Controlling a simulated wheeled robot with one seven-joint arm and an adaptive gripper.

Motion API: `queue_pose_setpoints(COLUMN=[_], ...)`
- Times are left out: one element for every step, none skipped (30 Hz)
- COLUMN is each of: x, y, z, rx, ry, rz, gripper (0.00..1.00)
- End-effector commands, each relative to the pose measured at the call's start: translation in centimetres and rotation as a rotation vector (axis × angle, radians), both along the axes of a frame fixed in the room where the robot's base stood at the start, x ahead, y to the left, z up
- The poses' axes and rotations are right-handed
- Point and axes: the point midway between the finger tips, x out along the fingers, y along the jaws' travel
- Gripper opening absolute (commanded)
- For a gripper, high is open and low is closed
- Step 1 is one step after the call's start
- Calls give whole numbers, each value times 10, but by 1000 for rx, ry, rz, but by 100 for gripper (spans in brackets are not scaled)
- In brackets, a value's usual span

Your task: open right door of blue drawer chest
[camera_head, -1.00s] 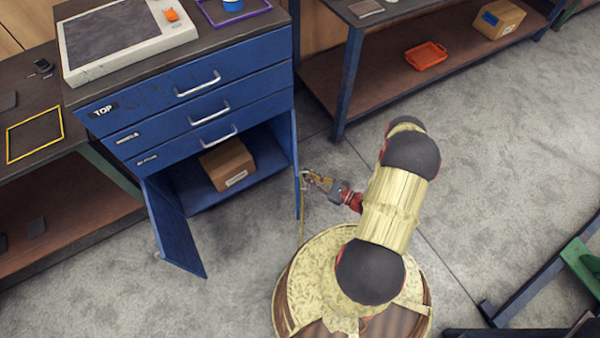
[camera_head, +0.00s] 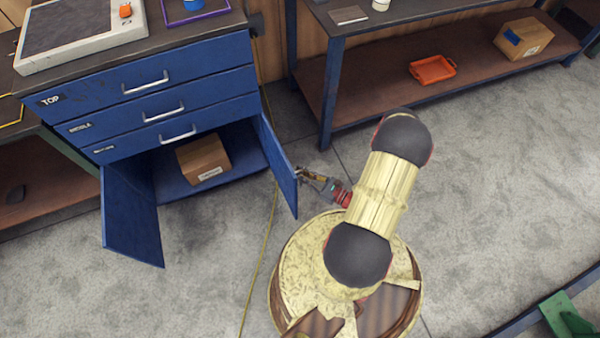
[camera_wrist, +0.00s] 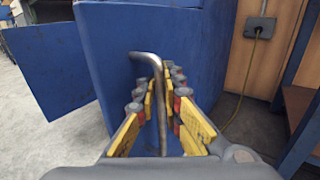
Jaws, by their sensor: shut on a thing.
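The blue drawer chest (camera_head: 150,98) stands at the left in the head view, with three drawers above a lower cabinet. Its right door (camera_head: 279,168) stands swung outward. It also fills much of the wrist view (camera_wrist: 190,40). My gripper (camera_head: 303,174) is at the outer face of this door. In the wrist view my gripper (camera_wrist: 160,108) has its yellow fingers closed around the door's metal bar handle (camera_wrist: 148,60). The left door (camera_head: 133,215) is open too and shows at the left of the wrist view (camera_wrist: 52,65).
A cardboard box (camera_head: 203,159) sits inside the cabinet. A workbench (camera_head: 327,95) with an orange tray (camera_head: 432,69) on its lower shelf stands to the right. A yellow cable (camera_head: 262,262) lies on the floor. Open floor (camera_head: 480,180) lies right of my arm.

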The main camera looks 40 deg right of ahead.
Motion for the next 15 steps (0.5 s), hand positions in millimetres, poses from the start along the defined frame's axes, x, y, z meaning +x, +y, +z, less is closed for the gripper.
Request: queue_pose_setpoints(x=[-3, -3, -3, -3, -3, -3, -3, -3, -3, -3, -3, -3, -3, -3, -3], y=[5, 5, 5, 5, 5, 5, 5, 5, 5, 5, 5, 5, 5, 5, 5], z=[-2, -2, -2, -2, -2, -2, -2, -2, -2, -2, -2, -2, -2, -2, -2], rx=[10, 10, 10, 10, 10, 10, 9, 9, 9, 9, 9, 9, 9, 9, 9], ry=[6, 6, 6, 6, 6, 6, 7, 7, 7, 7, 7, 7, 7, 7, 7], rz=[0, -1, -1, -2, -2, -2, -2, -2, -2, -2, -2, -2, -2, -2, -2], gripper=[0, 0, 0, 0, 0, 0, 0, 0, 0, 0, 0, 0, 0, 0, 10])
